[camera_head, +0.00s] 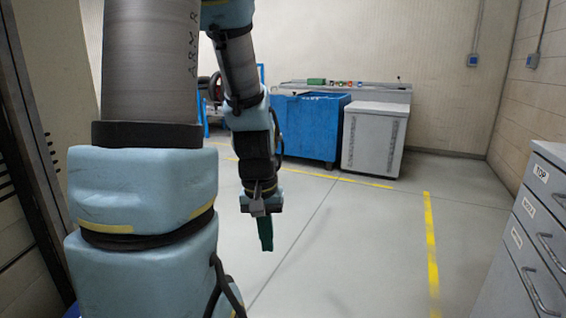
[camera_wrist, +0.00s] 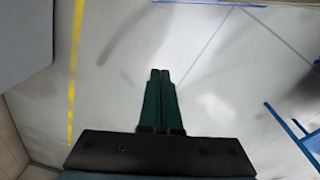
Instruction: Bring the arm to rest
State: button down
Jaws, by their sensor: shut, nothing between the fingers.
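My arm hangs down in the left half of the head view, with blue-grey covers and dark joints. My gripper (camera_head: 266,234) is at its lower end and points down over bare floor. Its green fingers are together with nothing between them. In the wrist view my gripper (camera_wrist: 160,74) also shows the two green fingers side by side and shut, with only floor beyond the tips. Nothing touches the fingers.
A grey drawer cabinet (camera_head: 535,225) stands at the right edge. A blue bin (camera_head: 308,128) and a grey cabinet (camera_head: 374,140) stand at the back before a bench (camera_head: 385,91). Yellow lines (camera_head: 431,245) mark the floor. The middle floor is clear.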

jog(key=a+r+t+p, duration=0.1)
jog(key=a+r+p, duration=0.2)
jog(key=r+p, duration=1.2)
notch_tip(320, 180, up, 2)
jog(key=shift+s+a+y, duration=0.15)
jog(key=shift+s+y, duration=0.15)
dwell(0.5)
